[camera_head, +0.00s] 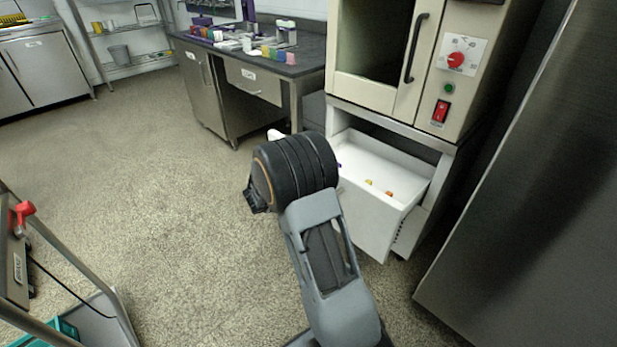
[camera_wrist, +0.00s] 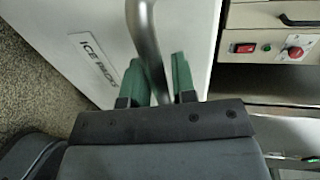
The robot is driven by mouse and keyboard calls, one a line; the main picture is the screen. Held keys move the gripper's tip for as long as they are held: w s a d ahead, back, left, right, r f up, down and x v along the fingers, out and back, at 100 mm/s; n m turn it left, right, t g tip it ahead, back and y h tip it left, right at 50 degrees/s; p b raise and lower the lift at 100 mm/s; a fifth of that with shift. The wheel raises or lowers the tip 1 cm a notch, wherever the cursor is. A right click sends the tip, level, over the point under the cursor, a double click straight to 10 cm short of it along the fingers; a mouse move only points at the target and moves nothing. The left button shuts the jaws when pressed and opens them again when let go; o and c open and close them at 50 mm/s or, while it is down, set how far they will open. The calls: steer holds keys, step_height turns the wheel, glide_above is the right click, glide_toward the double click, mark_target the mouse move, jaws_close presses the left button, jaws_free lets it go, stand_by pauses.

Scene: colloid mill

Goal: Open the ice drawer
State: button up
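The ice drawer (camera_head: 370,222) is a white open-topped drawer, pulled out well below the beige machine. Its white front (camera_wrist: 85,35) shows in the wrist view, with a label reading "ICE PACKS" (camera_wrist: 93,58). Its handle (camera_wrist: 146,35) is a curved grey metal bar. In the wrist view my gripper (camera_wrist: 158,85) has its two green fingers close on either side of this bar and appears shut on it. In the head view my dark wrist hides the fingers, the handle and part of the drawer's left side.
A few small coloured pieces (camera_head: 380,190) lie in the drawer. The beige machine (camera_head: 440,60) has a red knob and red switch. A metal panel (camera_head: 540,200) stands close on the right. A dark-topped bench (camera_head: 250,65) is behind. Bare floor (camera_head: 170,200) lies left; a trolley (camera_head: 60,270) stands lower left.

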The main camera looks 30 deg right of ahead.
steer(key=shift+o, duration=1.4)
steer(key=p+v, duration=0.3)
steer(key=v, duration=1.1)
steer(key=shift+d, duration=0.1)
